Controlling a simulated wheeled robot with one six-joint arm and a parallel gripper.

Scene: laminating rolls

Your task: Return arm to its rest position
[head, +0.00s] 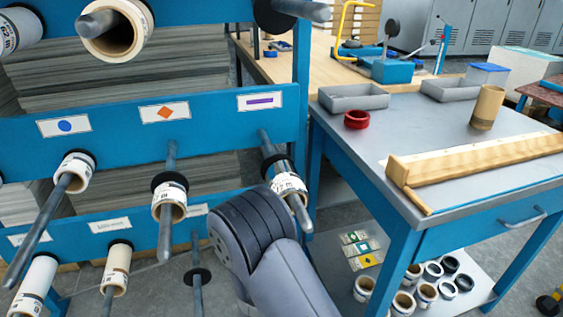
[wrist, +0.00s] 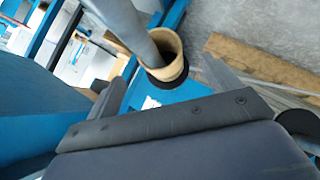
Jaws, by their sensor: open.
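My gripper (wrist: 163,72) shows in the wrist view with its two fingers spread apart and nothing clamped between them. A peg (wrist: 128,22) carrying a roll with a tan cardboard core (wrist: 164,60) appears in the gap between the fingers; I cannot tell how far beyond them it lies. In the head view my grey arm (head: 275,255) reaches up from the bottom centre and hides the gripper. Just above the arm, a white-labelled roll (head: 289,184) sits on the peg under the purple-bar label (head: 262,100).
The blue rack (head: 215,130) holds several pegs jutting forward, some with rolls. At right, a grey table (head: 450,120) bears a wooden trough (head: 480,158), a red ring (head: 357,119), a tan roll (head: 487,107) and grey trays (head: 353,97). Several rolls stand on its lower shelf (head: 470,300).

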